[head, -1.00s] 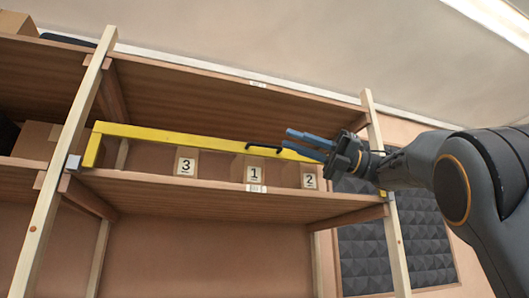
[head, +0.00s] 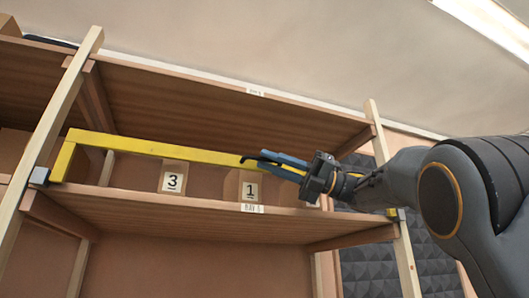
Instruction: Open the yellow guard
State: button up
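The yellow guard (head: 160,148) is a bar across the front of the middle shelf bay, with a short arm at its left end running down to a metal bracket (head: 39,176). Its black handle (head: 248,158) sits toward the right of the bar, partly covered by my gripper. My gripper (head: 261,160) has its blue fingers at the handle, pointing left. The fingers look apart, one above the other. I cannot tell whether they touch the handle. The guard's right part is hidden behind my gripper and arm.
Boxes labelled 3 (head: 173,180) and 1 (head: 248,187) stand on the shelf (head: 150,207) behind the guard; another is mostly hidden by my gripper. Wooden posts stand left (head: 50,130) and right (head: 388,190). An upper shelf (head: 200,105) lies above.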

jog(key=shift+p+x, duration=0.4)
jog(key=shift+x, duration=0.6)
grip_shut()
